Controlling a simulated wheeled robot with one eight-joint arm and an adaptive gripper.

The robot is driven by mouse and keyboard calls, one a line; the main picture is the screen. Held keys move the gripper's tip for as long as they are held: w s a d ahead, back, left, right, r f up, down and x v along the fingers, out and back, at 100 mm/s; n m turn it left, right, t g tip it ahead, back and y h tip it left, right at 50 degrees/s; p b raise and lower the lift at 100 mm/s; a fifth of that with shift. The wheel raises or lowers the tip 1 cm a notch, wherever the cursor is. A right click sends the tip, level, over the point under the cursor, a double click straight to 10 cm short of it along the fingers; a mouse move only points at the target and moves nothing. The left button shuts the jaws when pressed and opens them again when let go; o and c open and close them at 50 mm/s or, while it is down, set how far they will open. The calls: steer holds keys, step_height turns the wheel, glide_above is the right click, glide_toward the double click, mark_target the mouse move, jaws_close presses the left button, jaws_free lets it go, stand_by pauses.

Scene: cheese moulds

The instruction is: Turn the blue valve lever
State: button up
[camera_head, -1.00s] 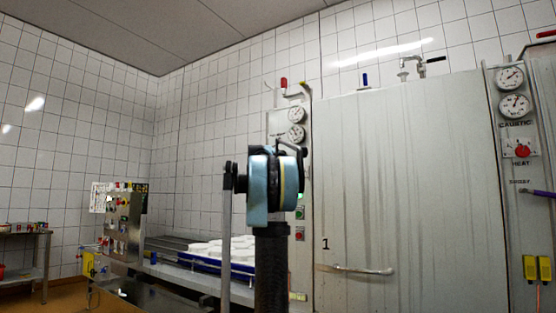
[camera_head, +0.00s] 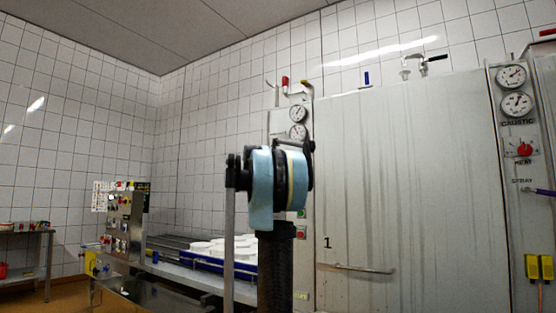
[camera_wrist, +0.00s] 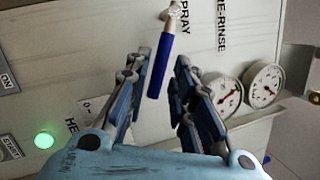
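In the wrist view, the blue valve lever (camera_wrist: 160,68) hangs from a pale fitting below the SPRAY label. Its free end lies between the two fingers of my gripper (camera_wrist: 163,58). The fingers are apart, and I see a gap on both sides of the lever; whether its depth matches theirs I cannot tell. In the head view my arm covers the middle of the picture, and I cannot make out the gripper's fingers or this lever there.
The panel has two gauges (camera_wrist: 262,85) and a lit green button (camera_wrist: 44,140). In the head view, a large grey door (camera_head: 410,180) stands to the right of my arm. A conveyor (camera_head: 205,282) with white moulds runs at the left. A second gauge panel is at the far right.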

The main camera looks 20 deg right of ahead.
steer(key=v, duration=0.6)
steer(key=shift+s+a, duration=0.2)
steer(key=shift+f, duration=0.1)
